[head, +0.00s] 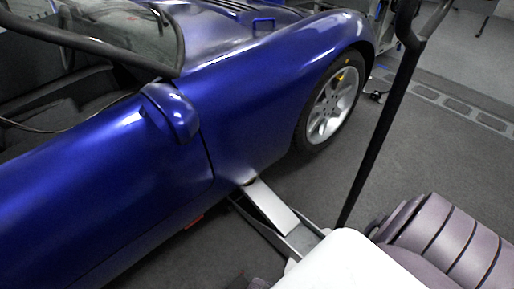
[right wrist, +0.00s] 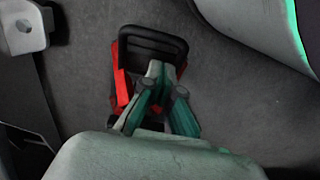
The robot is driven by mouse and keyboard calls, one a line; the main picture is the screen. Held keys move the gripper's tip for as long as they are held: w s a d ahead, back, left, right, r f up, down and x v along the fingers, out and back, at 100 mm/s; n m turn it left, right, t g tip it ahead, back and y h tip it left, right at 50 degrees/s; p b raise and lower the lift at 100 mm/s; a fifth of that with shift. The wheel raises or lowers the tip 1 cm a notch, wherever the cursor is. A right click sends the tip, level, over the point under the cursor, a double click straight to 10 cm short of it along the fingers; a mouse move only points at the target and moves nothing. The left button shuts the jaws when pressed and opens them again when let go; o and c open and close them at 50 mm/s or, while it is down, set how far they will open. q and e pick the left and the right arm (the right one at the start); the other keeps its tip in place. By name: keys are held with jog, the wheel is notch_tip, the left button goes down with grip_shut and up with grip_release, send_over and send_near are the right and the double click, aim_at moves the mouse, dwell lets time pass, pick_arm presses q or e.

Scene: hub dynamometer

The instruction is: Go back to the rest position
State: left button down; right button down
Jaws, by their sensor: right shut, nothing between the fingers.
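My right gripper (right wrist: 163,92) shows in the right wrist view. Its dark teal fingers are shut with nothing held. It is in front of a red and black object (right wrist: 121,88) with a black loop handle. I cannot tell whether they touch. My left gripper is in neither view. In the head view a pale arm part covers the bottom centre, and the right gripper is not visible there.
A blue car (head: 100,185) fills the left, with a silver-rimmed wheel (head: 332,105). A silver jack (head: 268,208) reaches under its side. A tall black bar (head: 385,135) rises right of it. Grey floor (head: 455,150) is open at the right.

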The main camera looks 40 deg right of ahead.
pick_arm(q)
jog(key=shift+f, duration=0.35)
